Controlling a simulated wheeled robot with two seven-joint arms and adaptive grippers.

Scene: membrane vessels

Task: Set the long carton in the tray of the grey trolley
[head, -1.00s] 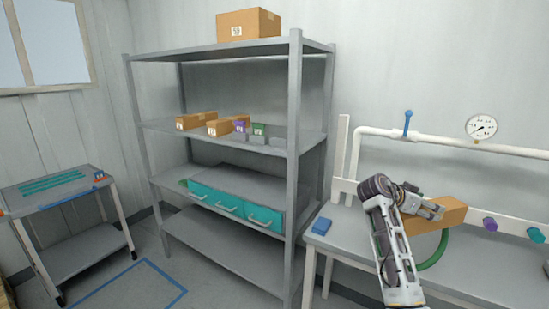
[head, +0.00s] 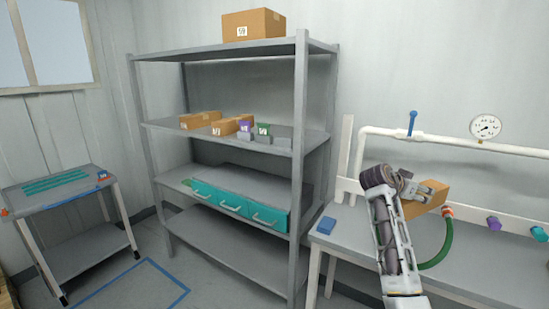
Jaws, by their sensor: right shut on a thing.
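The long carton (head: 436,196), brown cardboard, is held in my right gripper (head: 424,191) above the bench at the right. The fingers are shut on it, and the carton is seen partly end-on. Part of it is hidden behind the gripper. The grey trolley (head: 35,205) stands at the far left, with a shallow top tray and a lower shelf. My left gripper is not in view.
A grey shelf rack (head: 300,130) stands between trolley and bench, holding small cartons (head: 200,120), teal drawers (head: 230,204) and a top carton (head: 253,24). Blue floor lines (head: 165,270) mark clear floor.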

